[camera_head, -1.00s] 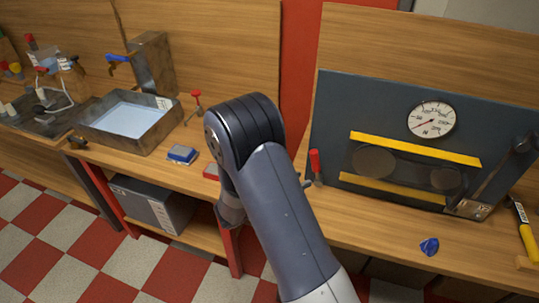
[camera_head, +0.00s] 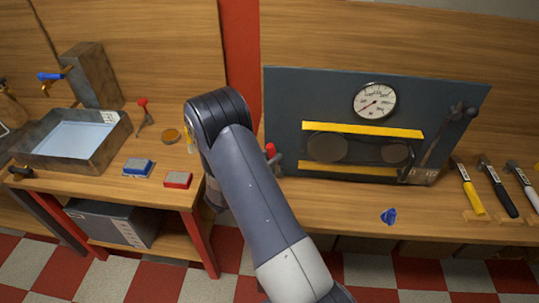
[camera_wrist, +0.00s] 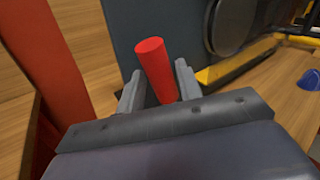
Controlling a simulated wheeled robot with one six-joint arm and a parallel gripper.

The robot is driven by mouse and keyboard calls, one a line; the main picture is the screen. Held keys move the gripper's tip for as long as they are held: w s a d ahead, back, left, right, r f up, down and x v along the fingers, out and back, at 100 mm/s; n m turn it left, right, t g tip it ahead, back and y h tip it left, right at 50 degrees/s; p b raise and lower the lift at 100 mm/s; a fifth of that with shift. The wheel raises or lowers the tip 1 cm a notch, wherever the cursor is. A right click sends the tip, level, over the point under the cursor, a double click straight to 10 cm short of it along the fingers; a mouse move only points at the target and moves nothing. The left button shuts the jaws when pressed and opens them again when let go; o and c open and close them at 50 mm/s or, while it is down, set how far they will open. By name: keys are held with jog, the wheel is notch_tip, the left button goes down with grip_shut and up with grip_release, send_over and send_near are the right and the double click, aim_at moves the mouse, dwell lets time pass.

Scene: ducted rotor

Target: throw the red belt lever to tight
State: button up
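The red belt lever (camera_head: 271,150) stands at the left edge of a dark panel (camera_head: 290,100), and its lower part is partly hidden by my arm in the head view. In the wrist view the red lever grip (camera_wrist: 156,68) stands between the two fingers of my gripper (camera_wrist: 159,84). The fingers are apart, with a gap visible on each side of the grip. In the head view my gripper is hidden behind my arm. A belt (camera_head: 362,152) around two pulleys, with yellow bars above and below, sits on the panel. A round gauge (camera_head: 375,101) is above it.
A blue crumpled piece (camera_head: 388,216) lies on the bench (camera_head: 330,205) in front of the panel. Several hammers (camera_head: 469,190) lie at the right. A metal basin (camera_head: 75,139) and blue and red sponge-like blocks (camera_head: 178,180) are on the left bench.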

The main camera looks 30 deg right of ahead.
jog(key=shift+d, duration=0.15)
jog(key=shift+c, duration=0.3)
grip_shut()
jog(key=shift+s+d+r+m+y+b, duration=0.1)
jog(key=shift+s+d+m+y+b, duration=0.55)
jog(key=shift+d+m+y+b, duration=0.5)
jog(key=shift+s+d+r+m+y+b, duration=0.1)
jog(key=shift+s+d+m+y+b, duration=0.6)
jog(key=shift+b, duration=0.75)
jog(key=shift+w, duration=0.1)
jog(key=shift+o, duration=0.3)
grip_release()
